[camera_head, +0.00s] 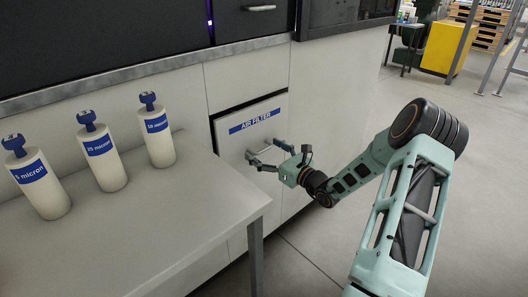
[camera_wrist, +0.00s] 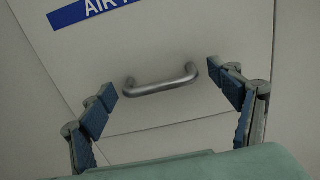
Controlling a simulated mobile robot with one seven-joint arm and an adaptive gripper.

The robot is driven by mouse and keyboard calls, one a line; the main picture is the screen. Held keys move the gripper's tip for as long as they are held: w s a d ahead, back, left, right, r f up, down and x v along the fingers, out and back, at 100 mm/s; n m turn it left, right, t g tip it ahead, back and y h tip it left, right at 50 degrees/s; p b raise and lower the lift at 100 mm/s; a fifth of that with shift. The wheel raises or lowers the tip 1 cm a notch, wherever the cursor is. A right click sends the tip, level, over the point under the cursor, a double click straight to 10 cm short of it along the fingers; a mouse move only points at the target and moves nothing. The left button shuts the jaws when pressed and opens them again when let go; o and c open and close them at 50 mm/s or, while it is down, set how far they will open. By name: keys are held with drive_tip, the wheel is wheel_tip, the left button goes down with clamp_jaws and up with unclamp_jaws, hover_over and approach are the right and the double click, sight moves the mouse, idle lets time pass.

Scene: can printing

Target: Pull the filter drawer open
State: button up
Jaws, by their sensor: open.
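The filter drawer (camera_head: 250,132) is a pale panel with a blue "AIR FILTER" label, set low in the machine front in the head view. Its front (camera_wrist: 190,35) fills much of the wrist view and looks shut. Its grey bar handle (camera_wrist: 162,80) lies between my gripper's spread fingers in the wrist view. My gripper (camera_head: 265,156) is at the handle in the head view. It is open, with one blue-padded finger on each side; the right fingertip appears close to the handle's end. Contact cannot be told.
A grey table (camera_head: 185,215) stands left of the drawer, its near corner close to the drawer's lower left. Several white bottles with blue caps (camera_head: 106,157) stand on it. Open floor (camera_head: 320,235) lies to the right, with a yellow cabinet (camera_head: 447,48) far back.

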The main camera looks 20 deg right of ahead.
drive_tip(key=c, duration=1.7)
drive_tip(key=p+v, duration=0.5)
drive_tip(key=v, duration=1.4)
drive_tip(key=shift+p, duration=0.4)
drive_tip(key=shift+v, duration=0.95)
drive_tip(key=shift+f, duration=0.1)
drive_tip(key=o, duration=1.7)
